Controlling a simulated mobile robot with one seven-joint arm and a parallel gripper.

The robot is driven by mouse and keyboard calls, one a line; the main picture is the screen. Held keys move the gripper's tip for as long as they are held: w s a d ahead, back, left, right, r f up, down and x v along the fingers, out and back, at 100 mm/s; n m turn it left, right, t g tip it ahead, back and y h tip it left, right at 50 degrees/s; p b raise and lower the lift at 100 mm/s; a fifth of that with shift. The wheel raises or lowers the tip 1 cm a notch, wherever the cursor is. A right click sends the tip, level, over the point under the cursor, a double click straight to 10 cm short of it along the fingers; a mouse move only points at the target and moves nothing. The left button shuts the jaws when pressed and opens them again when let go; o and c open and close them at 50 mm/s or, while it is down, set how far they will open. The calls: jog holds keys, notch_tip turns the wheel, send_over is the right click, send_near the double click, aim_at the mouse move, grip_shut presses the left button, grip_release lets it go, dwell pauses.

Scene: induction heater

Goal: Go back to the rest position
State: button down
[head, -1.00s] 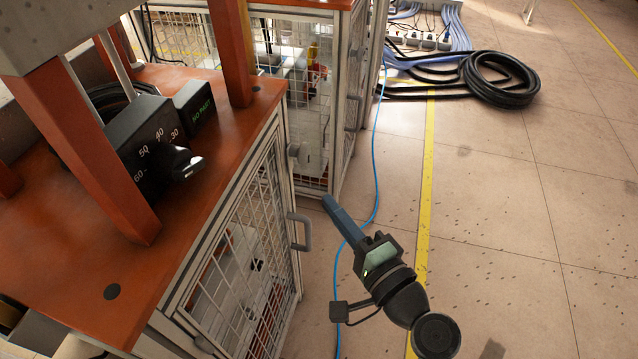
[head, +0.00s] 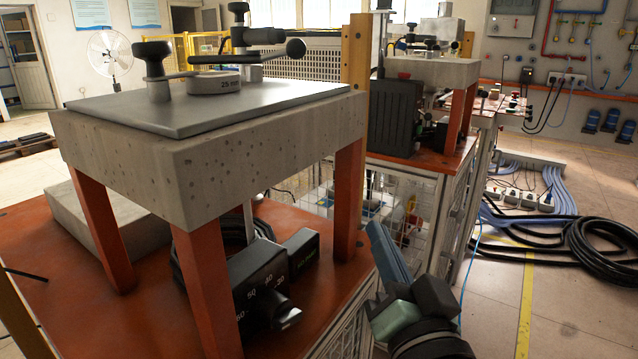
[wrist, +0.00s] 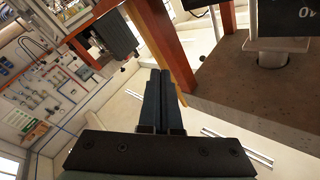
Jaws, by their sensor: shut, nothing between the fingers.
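My gripper (head: 378,232) is at the lower middle of the head view, beside the right edge of the orange bench. Its blue-grey fingers point up and are pressed together with nothing between them. In the wrist view my gripper (wrist: 168,75) also shows shut, its two fingers side by side. It touches nothing that I can see. The induction heater (head: 210,140) stands left of my gripper, with a concrete slab top on orange legs and a dial box (head: 262,285) under it.
A second machine (head: 425,75) on an orange-topped cabinet stands behind my gripper. Black coiled hoses (head: 590,245) lie on the floor at right. A yellow line (head: 525,300) crosses the open floor. A metal plate (head: 215,100) with clamp knobs covers the slab.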

jog(key=s+a+r+n+t+h, duration=0.1)
jog(key=s+a+r+n+t, duration=0.15)
jog(key=s+r, duration=0.45)
jog(key=s+a+r+n+t+h, duration=0.1)
jog(key=s+a+r+t, duration=0.15)
jog(key=r, duration=0.85)
jog(key=s+a+r+n+t+h, duration=0.1)
jog(key=s+a+r+n+t, duration=0.2)
jog(key=r, duration=0.6)
notch_tip(320, 180, up, 33)
jog(key=m+p, duration=0.1)
jog(key=p, duration=3.3)
jog(key=shift+w+d, duration=0.15)
jog(key=shift+d, duration=0.05)
